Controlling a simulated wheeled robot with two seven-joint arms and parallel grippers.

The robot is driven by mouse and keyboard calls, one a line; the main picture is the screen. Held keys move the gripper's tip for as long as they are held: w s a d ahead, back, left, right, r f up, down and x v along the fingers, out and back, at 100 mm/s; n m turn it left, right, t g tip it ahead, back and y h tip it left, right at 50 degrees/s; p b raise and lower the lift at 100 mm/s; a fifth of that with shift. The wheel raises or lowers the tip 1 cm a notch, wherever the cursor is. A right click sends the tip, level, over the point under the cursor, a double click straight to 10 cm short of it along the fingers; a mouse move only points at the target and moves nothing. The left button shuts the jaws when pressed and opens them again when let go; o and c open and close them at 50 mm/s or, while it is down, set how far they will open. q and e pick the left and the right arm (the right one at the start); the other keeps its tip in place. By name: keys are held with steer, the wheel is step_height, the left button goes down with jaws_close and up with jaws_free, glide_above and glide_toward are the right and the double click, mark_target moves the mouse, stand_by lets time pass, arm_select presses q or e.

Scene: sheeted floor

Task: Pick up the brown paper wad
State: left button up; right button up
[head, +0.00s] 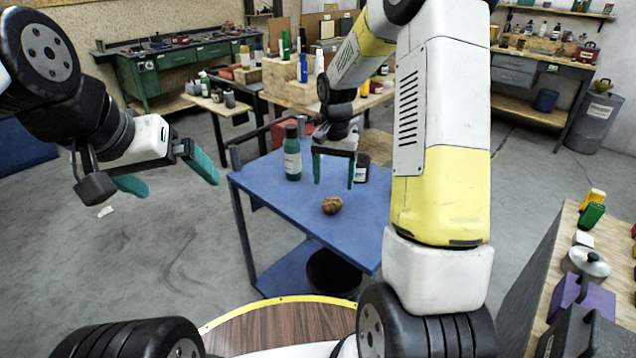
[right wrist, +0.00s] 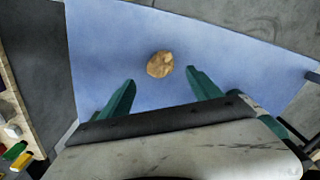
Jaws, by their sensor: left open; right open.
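The brown paper wad (head: 332,205) lies on the blue table (head: 275,205), near its front edge in the head view. It also shows in the right wrist view (right wrist: 160,64), beyond and between the two fingertips. My right gripper (head: 333,184) is open and empty above the table, with its teal fingers pointing down and the wad apart from them. It also shows in the right wrist view (right wrist: 160,78). My left gripper (head: 168,184) is open and empty over the floor, left of the table.
A dark green bottle (head: 292,155) stands on the table left of my right gripper. A dark jar (head: 361,168) stands just right of it, partly hidden. A black bin (head: 332,272) sits below the tabletop. A wooden bench (head: 556,262) with several items is at right.

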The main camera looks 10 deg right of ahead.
mark_target(332, 198)
step_height(332, 198, down, 8)
steer(key=shift+a+r, duration=0.1)
steer(key=shift+r, duration=0.15)
steer(key=c, duration=1.4)
steer(key=shift+c, duration=0.2)
steer(key=shift+r, duration=0.15)
